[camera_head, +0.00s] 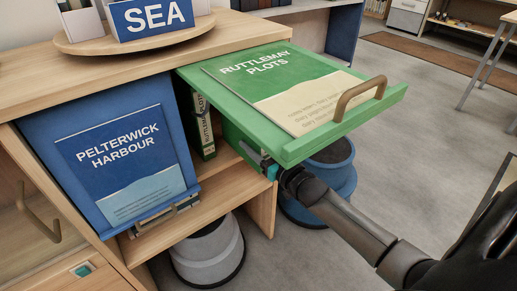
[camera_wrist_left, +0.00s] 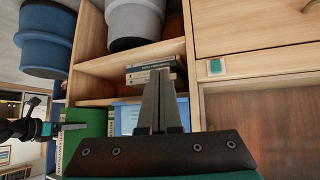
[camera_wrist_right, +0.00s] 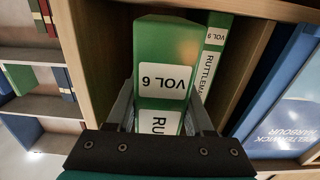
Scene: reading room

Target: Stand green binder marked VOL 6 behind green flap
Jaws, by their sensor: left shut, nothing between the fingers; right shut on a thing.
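The green flap (camera_head: 358,108), titled RUTTLEMAY PLOTS, is raised and lies nearly level over its open compartment. My right gripper (camera_wrist_right: 165,108) is shut on the green binder marked VOL 6 (camera_wrist_right: 165,88), one finger on each side of its spine. In the head view that binder (camera_head: 238,147) shows partly under the flap, at the compartment mouth; its far end is hidden. My right gripper also shows there under the flap's front edge (camera_head: 272,168). My left gripper (camera_wrist_left: 161,100) is shut and empty, in front of the lower shelf. It is not visible in the head view.
A thinner green binder (camera_wrist_right: 212,60) stands in the compartment, right of VOL 6 in the right wrist view. A blue flap (camera_head: 125,165), PELTERWICK HARBOUR, hangs closed beside it. Grey (camera_head: 208,250) and blue (camera_head: 318,185) round stools stand below. Open floor lies right.

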